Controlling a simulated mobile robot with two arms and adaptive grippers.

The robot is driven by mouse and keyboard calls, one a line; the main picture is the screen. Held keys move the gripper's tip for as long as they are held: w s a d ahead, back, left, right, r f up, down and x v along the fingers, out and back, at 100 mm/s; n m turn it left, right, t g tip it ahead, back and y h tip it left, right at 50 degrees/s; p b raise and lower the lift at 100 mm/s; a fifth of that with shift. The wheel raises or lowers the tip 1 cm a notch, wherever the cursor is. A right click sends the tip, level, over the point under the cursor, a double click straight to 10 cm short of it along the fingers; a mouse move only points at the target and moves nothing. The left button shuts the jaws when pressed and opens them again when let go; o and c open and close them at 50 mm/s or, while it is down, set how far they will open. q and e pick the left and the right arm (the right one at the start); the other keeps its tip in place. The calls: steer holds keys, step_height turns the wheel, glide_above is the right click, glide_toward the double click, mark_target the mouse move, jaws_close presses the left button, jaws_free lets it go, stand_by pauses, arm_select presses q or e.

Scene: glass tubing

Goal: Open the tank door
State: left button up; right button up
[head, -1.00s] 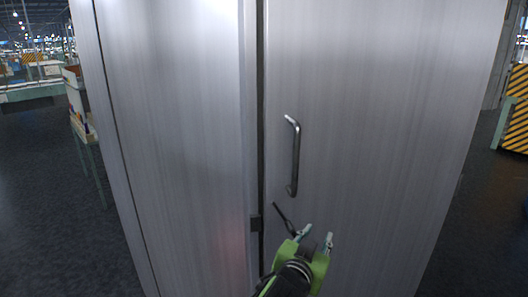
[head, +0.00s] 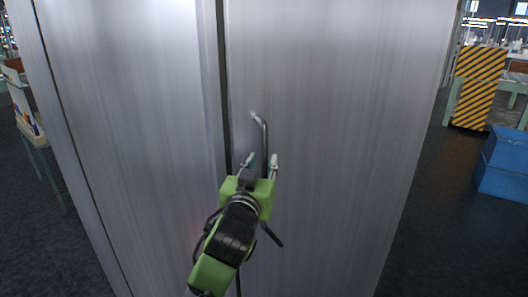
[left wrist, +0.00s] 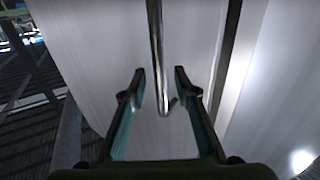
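The tank is a tall brushed-metal cabinet. Its door (head: 330,130) is the right-hand panel, and it looks closed against the left panel (head: 130,120) along a dark vertical seam. A thin, vertical metal bar handle (head: 264,132) is fixed on the door near the seam; it also shows in the left wrist view (left wrist: 156,50). My green left gripper (head: 262,160) is open at the handle's lower part. In the left wrist view its fingers (left wrist: 159,74) stand on either side of the bar with gaps, not gripping it. The handle's lower end is hidden in the head view. My right gripper is not in view.
Blue boxes (head: 503,165) and a yellow-black striped barrier (head: 478,85) stand to the right of the tank. A greenish stand (head: 45,165) with items is at the left.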

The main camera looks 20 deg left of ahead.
mark_target(264, 159)
arm_select(q)
steer(key=shift+w+a+p, duration=0.15)
steer(key=shift+w+p, duration=0.15)
steer(key=shift+w, duration=1.4)
jaws_close()
